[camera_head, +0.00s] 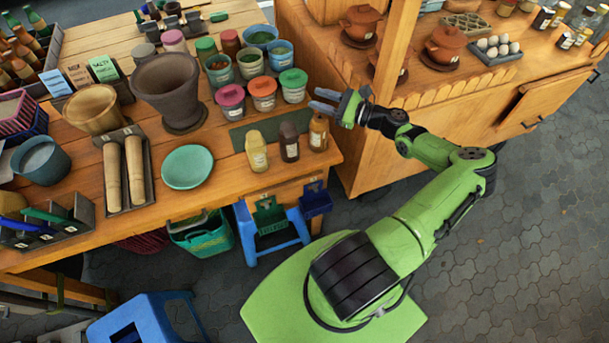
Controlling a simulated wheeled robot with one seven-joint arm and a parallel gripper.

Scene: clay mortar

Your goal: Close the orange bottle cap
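An orange-brown bottle (318,134) stands upright near the right end of the wooden table, last in a row of three. Its top lies just below my gripper in the picture, and I cannot tell how its cap sits. A dark brown bottle (289,146) and a yellow bottle (257,155) stand to its left. My gripper (317,100) is just above and behind the orange bottle's top in the picture. Its two grey fingers are apart, with nothing visible between them. No contact with the bottle is clear.
Lidded jars, including an orange-lidded jar (263,92), stand behind the bottles on the table. A teal plate (187,167) and a clay mortar (169,88) are farther left. A wooden post (396,50) and cabinet stand close to my gripper's right.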

